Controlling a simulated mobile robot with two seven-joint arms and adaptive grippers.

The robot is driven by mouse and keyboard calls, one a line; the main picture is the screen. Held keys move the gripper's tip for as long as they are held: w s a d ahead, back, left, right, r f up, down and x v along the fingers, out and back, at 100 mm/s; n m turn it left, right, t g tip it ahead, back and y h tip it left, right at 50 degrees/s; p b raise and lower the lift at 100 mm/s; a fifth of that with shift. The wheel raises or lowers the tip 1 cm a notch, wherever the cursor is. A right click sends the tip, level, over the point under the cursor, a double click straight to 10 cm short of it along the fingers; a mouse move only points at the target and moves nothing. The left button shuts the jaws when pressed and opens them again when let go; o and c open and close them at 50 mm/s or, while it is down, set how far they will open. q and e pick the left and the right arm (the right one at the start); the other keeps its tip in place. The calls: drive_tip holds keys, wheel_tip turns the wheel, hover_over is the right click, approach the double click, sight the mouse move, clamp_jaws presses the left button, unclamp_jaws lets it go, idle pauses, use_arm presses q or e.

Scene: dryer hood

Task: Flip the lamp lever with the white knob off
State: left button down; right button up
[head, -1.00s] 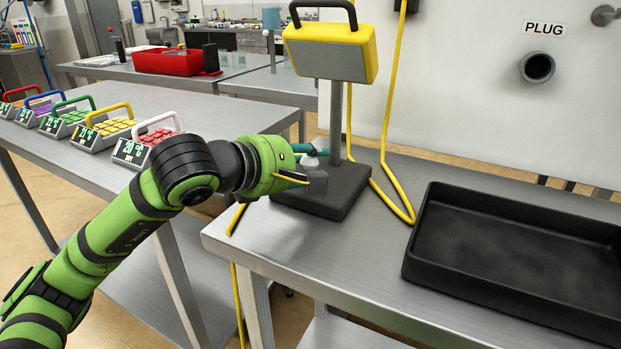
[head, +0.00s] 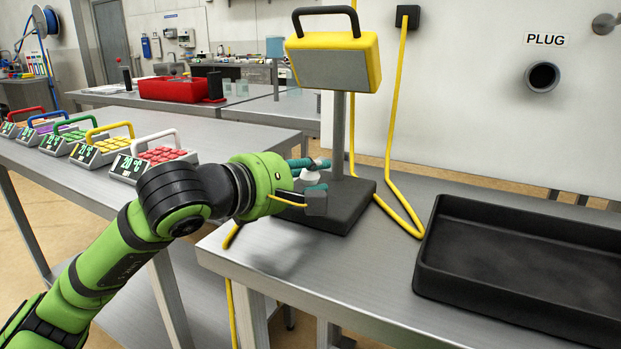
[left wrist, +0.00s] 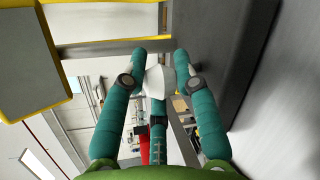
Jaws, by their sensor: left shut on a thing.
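The yellow work lamp (head: 333,62) stands upright on a grey post and dark base (head: 352,200) on the metal table. My left gripper (head: 312,178) is beside the post, low over the left part of the base. In the left wrist view, its teal fingers (left wrist: 160,78) are shut on the white knob (left wrist: 157,82) of the lamp lever. In the head view, fingers partly cover the knob, and the lever itself cannot be made out. The post and base also show in the left wrist view, at the top and right. My right gripper is not in view.
A black tray (head: 428,275) sits on the table to the right. A yellow cable (head: 397,130) hangs from a wall outlet beside the lamp. Several coloured keypad boxes (head: 155,160) line the left table. The near left tabletop is clear.

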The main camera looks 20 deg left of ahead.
sight(303, 179)
use_arm(q)
drive_tip(key=shift+f, duration=0.1)
drive_tip(key=c, duration=0.9)
unclamp_jaws()
drive_tip(key=shift+c, duration=0.2)
drive_tip(key=shift+s, duration=0.1)
drive_tip(key=v, duration=0.7)
drive_tip(key=shift+s+a, duration=0.15)
drive_tip(key=shift+s, duration=0.05)
